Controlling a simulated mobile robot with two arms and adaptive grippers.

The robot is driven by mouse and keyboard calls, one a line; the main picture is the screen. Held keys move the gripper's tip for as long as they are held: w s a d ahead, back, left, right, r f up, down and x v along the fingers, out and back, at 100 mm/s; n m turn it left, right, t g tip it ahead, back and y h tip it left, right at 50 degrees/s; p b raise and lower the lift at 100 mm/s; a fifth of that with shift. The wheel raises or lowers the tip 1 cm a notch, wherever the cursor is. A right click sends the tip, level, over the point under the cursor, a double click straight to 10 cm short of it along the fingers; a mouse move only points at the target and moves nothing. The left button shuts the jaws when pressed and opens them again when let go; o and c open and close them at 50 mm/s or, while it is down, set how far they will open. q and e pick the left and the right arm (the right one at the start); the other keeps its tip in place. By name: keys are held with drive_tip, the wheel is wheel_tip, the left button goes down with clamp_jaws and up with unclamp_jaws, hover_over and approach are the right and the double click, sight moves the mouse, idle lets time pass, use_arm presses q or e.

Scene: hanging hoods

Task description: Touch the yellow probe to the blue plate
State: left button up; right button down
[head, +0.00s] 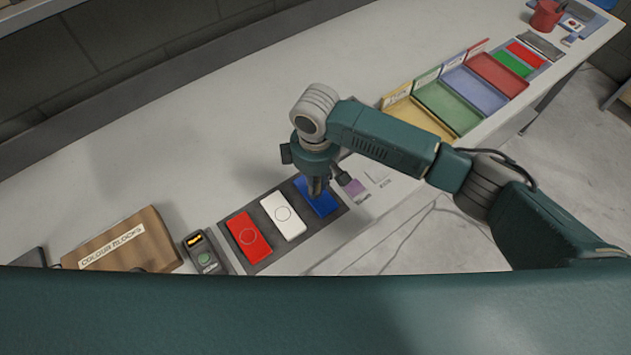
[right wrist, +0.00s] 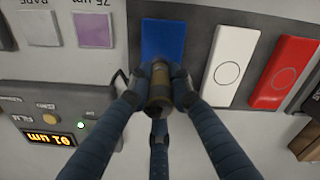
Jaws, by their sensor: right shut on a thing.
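The blue plate (head: 320,203) lies at the right end of a dark grey tray, beside a white and a red plate. It also shows in the right wrist view (right wrist: 162,38). My right gripper (head: 316,187) is over the blue plate, pointing down. In the right wrist view its fingers (right wrist: 156,88) are shut around a dull yellow-brown cylinder, the probe (right wrist: 160,78). The probe's lower tip is hidden, so I cannot tell whether it touches the plate. My left gripper is not in view.
A meter with a lit display (right wrist: 50,139) is near the gripper. The white plate (head: 283,215) and red plate (head: 248,237) are adjacent. A handheld device (head: 204,252) and wooden box (head: 125,243) lie left, coloured trays (head: 447,107) right. The bench behind is clear.

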drive_tip(key=shift+s+f, duration=0.1)
idle(1.3)
wheel_tip(320, 180, up, 5)
drive_tip(key=p, duration=0.5)
drive_tip(key=shift+f+p, duration=0.1)
drive_tip(key=shift+p, duration=0.2)
drive_tip(key=shift+r, duration=1.15)
